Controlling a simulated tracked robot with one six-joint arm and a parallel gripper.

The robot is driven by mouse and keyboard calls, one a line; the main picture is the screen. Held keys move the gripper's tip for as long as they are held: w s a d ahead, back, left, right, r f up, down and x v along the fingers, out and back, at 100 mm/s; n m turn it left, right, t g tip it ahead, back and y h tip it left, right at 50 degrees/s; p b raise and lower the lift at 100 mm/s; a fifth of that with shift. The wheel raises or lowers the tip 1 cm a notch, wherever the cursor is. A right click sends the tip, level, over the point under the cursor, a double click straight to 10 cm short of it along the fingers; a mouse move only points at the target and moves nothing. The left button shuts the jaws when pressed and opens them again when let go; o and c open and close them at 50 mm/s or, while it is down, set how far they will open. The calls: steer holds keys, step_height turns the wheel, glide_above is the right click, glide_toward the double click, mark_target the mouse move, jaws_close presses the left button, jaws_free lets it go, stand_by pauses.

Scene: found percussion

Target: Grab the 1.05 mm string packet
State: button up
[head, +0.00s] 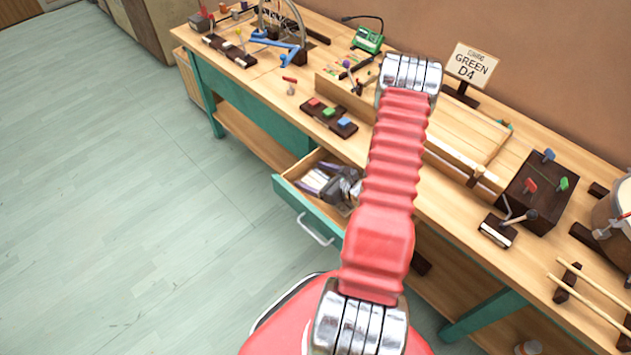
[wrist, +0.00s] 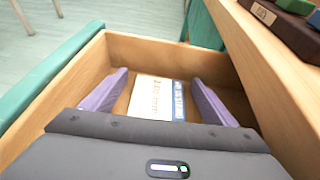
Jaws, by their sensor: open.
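A flat cream packet (wrist: 152,98) with dark print and a blue printed band at its right side lies in the open drawer (wrist: 60,98). The print looks like "1.05 mm", but it is blurred. My gripper (wrist: 160,77) is open, with its two purple fingers on either side of the packet and a gap to each side. I cannot tell how far the fingertips are above the drawer floor. The packet's near edge is hidden by my gripper's body. In the head view, my gripper (head: 318,181) reaches down into the same drawer (head: 292,205).
The teal-fronted drawer's wooden walls stand close around my gripper. The workbench top (head: 262,92) overhangs at the right in the wrist view. A board with coloured blocks (head: 329,117) lies on the bench above the drawer. The floor (head: 110,200) at left is clear.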

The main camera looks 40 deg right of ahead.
mark_target(314, 177)
steer(key=c, duration=1.1)
steer(key=shift+r, duration=0.1)
step_height(314, 177, up, 10)
stand_by(0.5)
